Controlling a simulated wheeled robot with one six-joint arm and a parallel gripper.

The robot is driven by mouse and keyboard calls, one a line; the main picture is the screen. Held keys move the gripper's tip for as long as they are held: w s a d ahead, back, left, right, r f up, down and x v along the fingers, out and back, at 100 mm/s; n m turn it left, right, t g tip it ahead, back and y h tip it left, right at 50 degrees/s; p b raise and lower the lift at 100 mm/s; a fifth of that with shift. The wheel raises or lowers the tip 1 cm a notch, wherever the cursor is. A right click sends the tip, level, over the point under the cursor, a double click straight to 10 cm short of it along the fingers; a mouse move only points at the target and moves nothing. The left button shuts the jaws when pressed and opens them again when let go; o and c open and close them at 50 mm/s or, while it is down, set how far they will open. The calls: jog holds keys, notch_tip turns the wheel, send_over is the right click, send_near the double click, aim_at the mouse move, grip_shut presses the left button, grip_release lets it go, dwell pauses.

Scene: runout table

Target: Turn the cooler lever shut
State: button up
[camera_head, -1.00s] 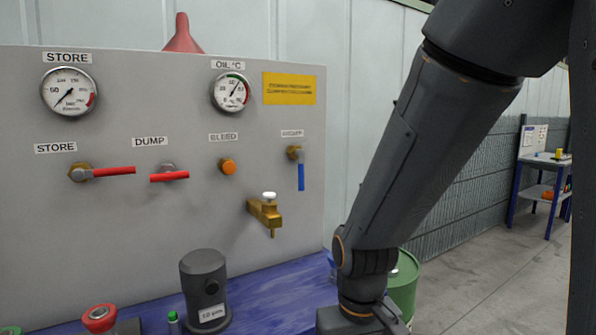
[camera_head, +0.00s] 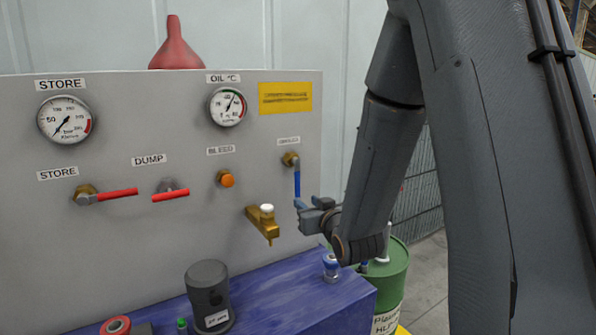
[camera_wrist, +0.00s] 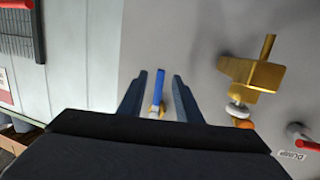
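The cooler lever (camera_head: 297,184) is a blue handle on a brass valve (camera_head: 290,159) at the right of the grey panel. It hangs straight down under a small label too blurred to read. My gripper (camera_head: 301,203) is at the lever's lower end. In the wrist view, the blue lever (camera_wrist: 159,87) lies between the two dark fingers of my gripper (camera_wrist: 158,88), with a gap on each side. The fingers are open and do not appear to touch it.
A brass tap (camera_head: 263,222) sticks out of the panel left of my gripper. A red-handled dump lever (camera_head: 170,195) and store lever (camera_head: 117,194) are further left. Below are a blue bench (camera_head: 290,290), a dark cylinder (camera_head: 208,290) and a green drum (camera_head: 390,272).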

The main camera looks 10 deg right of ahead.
aim_at(298, 183)
jog(key=shift+t+y, duration=0.4)
jog(key=shift+t, duration=0.3)
jog(key=w+r+p, duration=0.1)
jog(key=w, duration=0.1)
jog(key=w+r+p, duration=0.1)
jog(key=w, duration=0.2)
jog(key=w+a+r+p, duration=0.1)
jog(key=w, duration=0.2)
jog(key=shift+a+r, duration=0.1)
jog(key=shift+r, duration=0.15)
jog(key=shift+c, duration=0.2)
grip_shut()
